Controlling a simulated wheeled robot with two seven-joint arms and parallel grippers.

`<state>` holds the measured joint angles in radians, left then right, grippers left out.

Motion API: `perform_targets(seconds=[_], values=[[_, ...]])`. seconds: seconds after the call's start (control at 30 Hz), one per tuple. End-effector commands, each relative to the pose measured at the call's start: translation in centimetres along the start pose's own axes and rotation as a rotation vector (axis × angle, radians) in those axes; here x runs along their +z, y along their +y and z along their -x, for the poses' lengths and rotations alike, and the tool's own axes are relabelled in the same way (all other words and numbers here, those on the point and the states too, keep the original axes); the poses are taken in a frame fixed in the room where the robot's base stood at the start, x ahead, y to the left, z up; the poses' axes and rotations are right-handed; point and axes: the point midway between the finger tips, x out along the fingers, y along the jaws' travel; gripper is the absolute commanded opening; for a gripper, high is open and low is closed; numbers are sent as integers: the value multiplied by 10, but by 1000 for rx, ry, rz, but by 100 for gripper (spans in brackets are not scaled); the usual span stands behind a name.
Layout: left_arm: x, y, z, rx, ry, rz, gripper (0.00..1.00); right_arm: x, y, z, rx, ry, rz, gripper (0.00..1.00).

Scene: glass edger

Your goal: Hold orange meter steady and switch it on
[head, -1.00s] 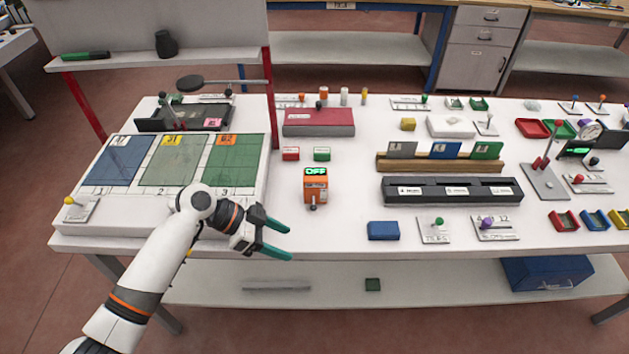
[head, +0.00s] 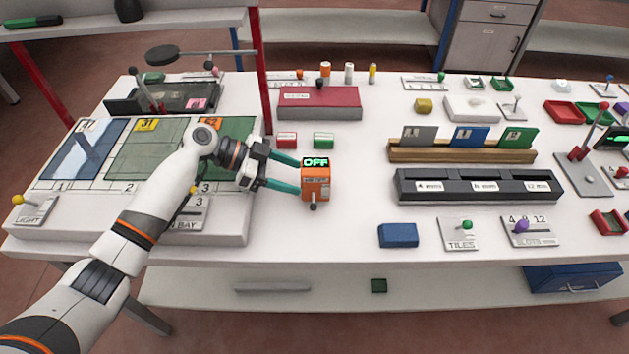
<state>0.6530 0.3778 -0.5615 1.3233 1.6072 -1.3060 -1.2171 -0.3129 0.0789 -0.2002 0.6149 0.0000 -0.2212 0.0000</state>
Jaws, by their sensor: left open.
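The orange meter (head: 316,183) stands upright on the white table. Its top display reads OFF in green, and a small dark lever with a rounded knob (head: 313,206) sticks out at its front. My left gripper (head: 297,174) is open, with its two teal fingers pointing right at the meter's left side. The fingertips are very close to the meter; I cannot tell whether they touch it. Nothing is seen between the fingers. My right gripper is not in view.
A red block (head: 287,140) and a green block (head: 323,141) lie just behind the meter. A blue box (head: 398,235) and a black slotted rack (head: 478,187) are to the right. The table in front of the meter is clear.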

Motion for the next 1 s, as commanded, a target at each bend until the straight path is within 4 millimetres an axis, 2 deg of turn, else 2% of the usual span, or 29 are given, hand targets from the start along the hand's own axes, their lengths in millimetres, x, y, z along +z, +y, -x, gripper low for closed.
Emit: perform_targets(seconds=[0.1, 0.13, 0.33, 0.5, 0.8, 0.83, 0.97, 1.0], values=[[0, -1, -19, -2, -1, -1, 60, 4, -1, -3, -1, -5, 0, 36], [-3, 0, -25, -1, -2, -2, 60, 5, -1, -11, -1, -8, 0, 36], [-2, 0, -46, -1, -1, -3, 60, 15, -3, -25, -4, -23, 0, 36], [-1, 0, -54, 0, 1, -2, 60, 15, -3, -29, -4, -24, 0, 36], [0, 0, -55, 0, 1, -1, 60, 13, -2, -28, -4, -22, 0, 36], [0, 0, -55, 0, 1, -1, 58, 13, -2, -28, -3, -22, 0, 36], [1, 0, -55, 0, 0, -2, 38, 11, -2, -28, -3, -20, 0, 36], [1, 0, -55, 0, 0, -2, 37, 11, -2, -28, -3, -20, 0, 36]])
